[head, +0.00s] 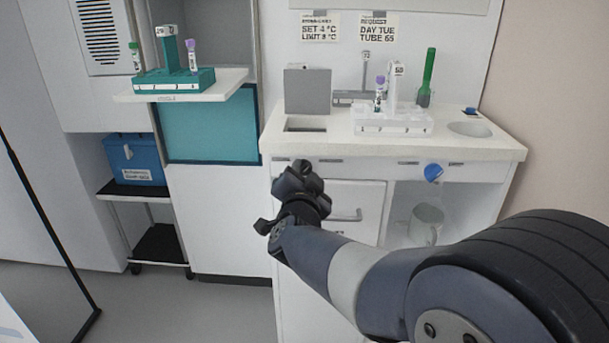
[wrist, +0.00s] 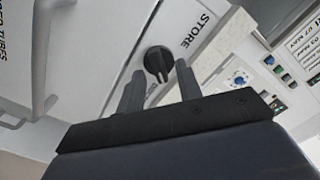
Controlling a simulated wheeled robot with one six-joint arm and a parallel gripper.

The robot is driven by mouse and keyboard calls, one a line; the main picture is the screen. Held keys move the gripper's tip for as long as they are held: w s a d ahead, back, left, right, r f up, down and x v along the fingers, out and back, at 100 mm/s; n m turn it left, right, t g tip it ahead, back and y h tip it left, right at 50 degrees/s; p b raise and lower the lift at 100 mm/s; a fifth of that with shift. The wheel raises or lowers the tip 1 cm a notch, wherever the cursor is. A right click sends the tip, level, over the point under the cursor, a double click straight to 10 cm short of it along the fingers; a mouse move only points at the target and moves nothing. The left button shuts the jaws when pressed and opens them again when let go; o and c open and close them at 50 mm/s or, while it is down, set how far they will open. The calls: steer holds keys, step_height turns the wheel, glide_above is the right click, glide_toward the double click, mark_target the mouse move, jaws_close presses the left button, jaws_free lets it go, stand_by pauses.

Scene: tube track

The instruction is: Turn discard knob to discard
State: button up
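A black knob (wrist: 158,60) sits on a white panel in the wrist view, with the printed word STORE (wrist: 194,31) to its right. Its grip bar slants a little in the picture. My gripper (wrist: 159,74) is open, with one finger on each side of the knob's lower part as seen. I cannot tell whether the fingers touch it. In the head view my gripper (head: 301,178) is at the front of the white counter unit, below its left part, and it hides the black knob. No DISCARD label can be read.
A blue knob (head: 433,172) is farther right on the counter front, above an open niche with a white mug (head: 426,224). The counter (head: 345,142) holds a grey box (head: 307,90) and a clear tube rack (head: 392,122). A shelf (head: 185,87) with a green rack is at left.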

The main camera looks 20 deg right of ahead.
steer(key=p+v, duration=0.3)
steer(key=v, duration=0.7)
steer(key=shift+s+a, duration=0.15)
steer(key=shift+s, duration=0.25)
steer(key=b+x, duration=0.3)
steer(key=x, duration=0.8)
steer(key=shift+s, duration=0.15)
